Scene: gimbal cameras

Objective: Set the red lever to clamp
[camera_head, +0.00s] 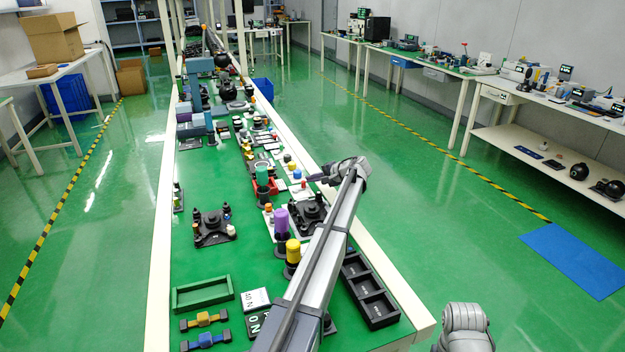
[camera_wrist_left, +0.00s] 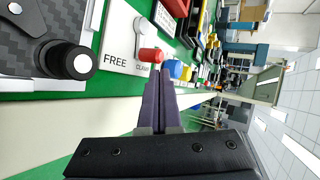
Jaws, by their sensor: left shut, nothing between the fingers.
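In the left wrist view the red lever (camera_wrist_left: 150,55) has a red knob on a grey arm that comes from a round pivot on a white plate (camera_wrist_left: 118,48). The plate reads FREE on the left and CLAMP on the right. The red knob lies by the word CLAMP. My left gripper (camera_wrist_left: 157,72) is shut and empty, its dark fingertips close to the red knob; I cannot tell whether they touch. In the head view my left gripper (camera_head: 312,178) is over the right side of the green bench. The lever is too small to make out there. My right gripper does not show.
A blue knob (camera_wrist_left: 175,69) stands just right of the fingertips. A black knob (camera_wrist_left: 70,61) on a dark plate stands to the left. In the head view a black compartment tray (camera_head: 368,288), a green tray (camera_head: 202,293) and a purple cylinder (camera_head: 282,222) stand on the crowded bench.

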